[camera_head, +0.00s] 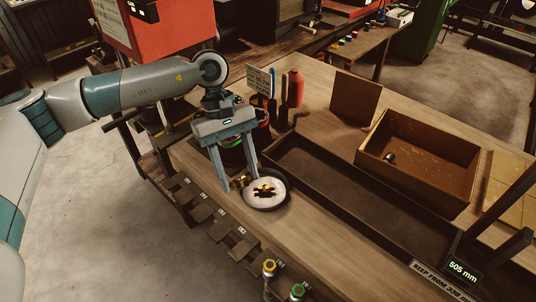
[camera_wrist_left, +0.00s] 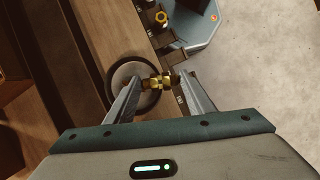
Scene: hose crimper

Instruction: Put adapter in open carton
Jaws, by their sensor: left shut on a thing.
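My left gripper (camera_head: 242,182) is shut on a brass adapter (camera_head: 238,183), just beside a round white-lined dish (camera_head: 277,203) at the bench's front edge. In the left wrist view the adapter (camera_wrist_left: 161,82) lies crosswise between the fingertips (camera_wrist_left: 164,83), over the dish's rim (camera_wrist_left: 117,80). More brass pieces (camera_head: 264,190) lie in the dish in the head view. The open carton (camera_head: 436,154) is a brown box at the right of the bench. One small dark grey piece (camera_head: 389,157) lies inside it. My right gripper is not in view.
A long dark tray (camera_head: 318,190) lies between dish and carton. An upright brown board (camera_head: 355,98), a red bottle (camera_head: 295,87) and a small sign (camera_head: 259,80) stand at the back. A 505 mm display (camera_head: 462,268) and dark posts are at the lower right.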

